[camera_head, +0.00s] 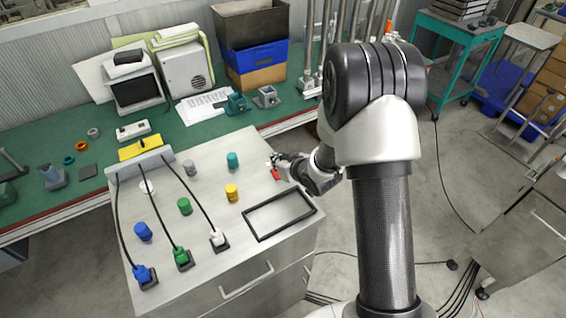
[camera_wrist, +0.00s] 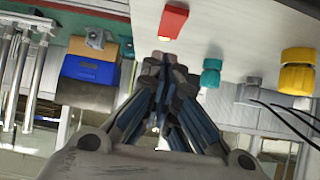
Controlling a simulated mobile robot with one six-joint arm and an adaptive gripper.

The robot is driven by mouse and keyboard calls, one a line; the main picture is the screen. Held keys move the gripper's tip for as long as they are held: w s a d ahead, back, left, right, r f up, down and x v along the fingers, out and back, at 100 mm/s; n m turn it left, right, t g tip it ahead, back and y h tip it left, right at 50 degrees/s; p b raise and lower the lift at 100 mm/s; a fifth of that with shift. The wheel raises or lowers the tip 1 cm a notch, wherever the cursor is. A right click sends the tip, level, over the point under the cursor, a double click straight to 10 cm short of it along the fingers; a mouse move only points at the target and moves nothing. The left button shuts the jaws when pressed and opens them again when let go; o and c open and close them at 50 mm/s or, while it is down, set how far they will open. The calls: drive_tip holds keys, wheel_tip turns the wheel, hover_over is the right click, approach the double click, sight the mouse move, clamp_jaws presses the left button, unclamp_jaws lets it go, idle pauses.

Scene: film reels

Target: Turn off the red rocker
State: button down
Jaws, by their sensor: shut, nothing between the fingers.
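The red rocker (camera_head: 275,174) is a small red block at the right edge of the light cabinet top (camera_head: 190,210) in the head view. In the wrist view the red rocker (camera_wrist: 173,20) is at the top middle, just beyond my fingertips. My gripper (camera_wrist: 163,60) is shut and empty, its fingers together and pointing toward the rocker. A narrow gap shows between the fingertips and the rocker there. In the head view my gripper (camera_head: 279,160) is beside the rocker at the cabinet's right edge. Which way the rocker is tilted, I cannot tell.
Near the rocker are a teal knob (camera_head: 232,160), a yellow knob (camera_head: 231,192) and a black rectangular frame (camera_head: 279,214). Blue, green and white plugs with black cables (camera_head: 183,259) are at the front left. A green bench (camera_head: 190,118) runs behind the cabinet.

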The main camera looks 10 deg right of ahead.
sight(276, 174)
drive_tip(key=shift+w+f, duration=0.2)
drive_tip(key=shift+f, duration=0.9)
drive_tip(key=shift+r, duration=0.1)
drive_tip(key=shift+w+a+g+p, duration=0.15)
drive_tip(key=shift+g+p, duration=0.15)
drive_tip(key=shift+p, duration=0.35)
drive_tip(key=shift+w, duration=0.1)
drive_tip(key=shift+f, duration=0.35)
drive_tip(key=shift+s, duration=0.2)
drive_tip(key=shift+s+d+f, duration=0.15)
drive_tip(key=shift+s+d, duration=0.15)
drive_tip(key=shift+s, duration=0.4)
